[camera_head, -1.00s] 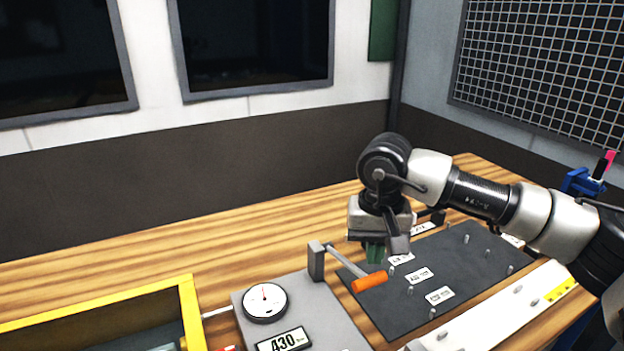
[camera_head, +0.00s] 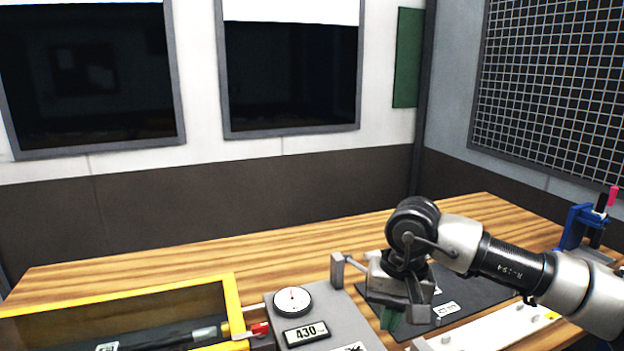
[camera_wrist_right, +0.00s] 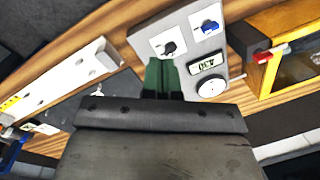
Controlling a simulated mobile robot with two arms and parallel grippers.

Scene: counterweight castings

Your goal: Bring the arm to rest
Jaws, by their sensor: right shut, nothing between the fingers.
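My right gripper (camera_head: 405,318) hangs fingers down above the bench, just right of the grey gauge unit, in the head view. Its green fingers are together, with nothing seen between them. The fingers also show in the right wrist view (camera_wrist_right: 161,76), over the edge of the grey unit (camera_wrist_right: 195,40). The right arm reaches in from the right side of the head view, over the dark board. My left gripper is not in view.
The grey unit has a round dial (camera_head: 292,301) and a 430 display (camera_head: 306,333). A yellow-framed box (camera_head: 232,300) stands left of it. A dark board (camera_head: 470,290) and a white bar (camera_head: 500,328) lie right. The back of the wooden bench (camera_head: 200,255) is clear.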

